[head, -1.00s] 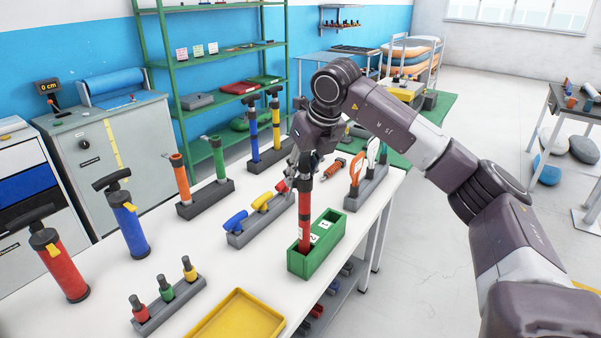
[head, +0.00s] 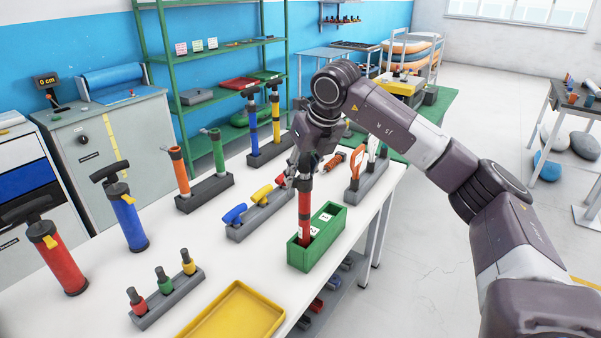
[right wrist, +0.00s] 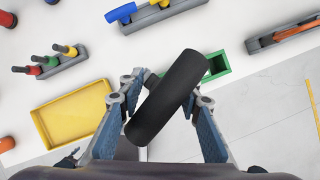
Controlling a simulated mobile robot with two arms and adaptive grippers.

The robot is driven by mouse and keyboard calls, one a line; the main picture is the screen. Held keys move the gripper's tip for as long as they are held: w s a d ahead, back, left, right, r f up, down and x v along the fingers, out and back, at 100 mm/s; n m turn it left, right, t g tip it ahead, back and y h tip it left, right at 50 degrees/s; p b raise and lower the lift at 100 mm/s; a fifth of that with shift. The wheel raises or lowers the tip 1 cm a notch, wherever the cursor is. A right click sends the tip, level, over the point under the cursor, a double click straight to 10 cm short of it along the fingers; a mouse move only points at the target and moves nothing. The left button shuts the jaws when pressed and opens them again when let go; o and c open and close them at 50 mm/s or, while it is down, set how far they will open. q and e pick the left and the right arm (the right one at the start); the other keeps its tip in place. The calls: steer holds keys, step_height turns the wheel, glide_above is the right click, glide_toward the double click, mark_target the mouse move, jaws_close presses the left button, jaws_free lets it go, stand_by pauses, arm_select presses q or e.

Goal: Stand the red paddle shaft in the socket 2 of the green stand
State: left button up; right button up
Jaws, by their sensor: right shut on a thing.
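The red paddle shaft (head: 305,218) is upright, with a dark top end. My right gripper (head: 304,175) is shut on its upper part; in the right wrist view the shaft's black end (right wrist: 168,97) lies between the two fingers (right wrist: 160,115). The green stand (head: 318,256) is on the white table's right side, with labels 2 and 1 on its top. The shaft's lower end is inside the stand's near-left opening, beside label 2. Its bottom is hidden by the stand's wall. The stand also shows in the right wrist view (right wrist: 219,68). My left gripper is out of view.
A grey rack with blue, yellow and red handles (head: 262,214) stands just left of the stand. Another grey rack (head: 367,184) stands behind it to the right. A yellow tray (head: 235,314) lies in front. Red and blue pumps (head: 125,219) stand at the left.

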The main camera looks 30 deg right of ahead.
steer(key=shift+f, duration=0.25)
steer(key=o, duration=1.4)
steer(key=shift+c, duration=0.2)
steer(key=v, duration=1.2)
